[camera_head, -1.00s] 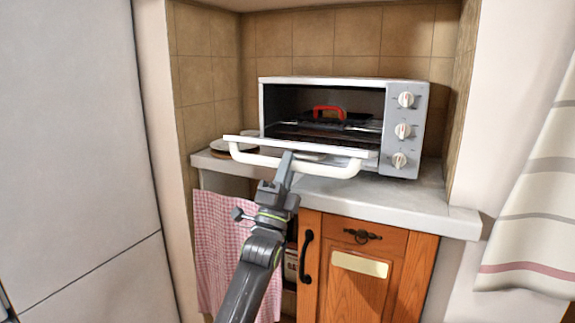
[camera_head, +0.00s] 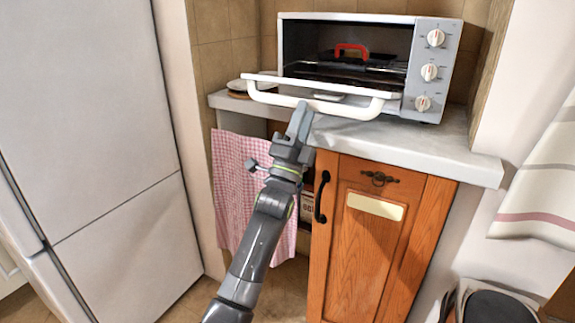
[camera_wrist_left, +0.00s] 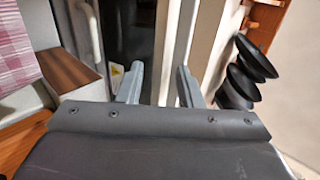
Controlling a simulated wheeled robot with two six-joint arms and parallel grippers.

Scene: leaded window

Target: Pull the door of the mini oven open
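The white mini oven (camera_head: 440,70) stands on the counter with its front open. Its door is swung down to about level, its edge and white handle (camera_head: 350,110) jutting toward me. The dark inside shows a rack and a red-handled item (camera_head: 351,49). My left gripper (camera_head: 302,112) is at the handle's front bar, near its middle. I cannot tell whether it touches the bar. My right gripper is not in view.
A wooden cabinet (camera_head: 365,245) with a black pull is below the counter (camera_head: 440,145). A checked cloth (camera_head: 240,185) hangs beside it. A tall pale fridge (camera_head: 85,110) stands at left, a striped curtain (camera_head: 545,180) at right. Open floor shows at the bottom left.

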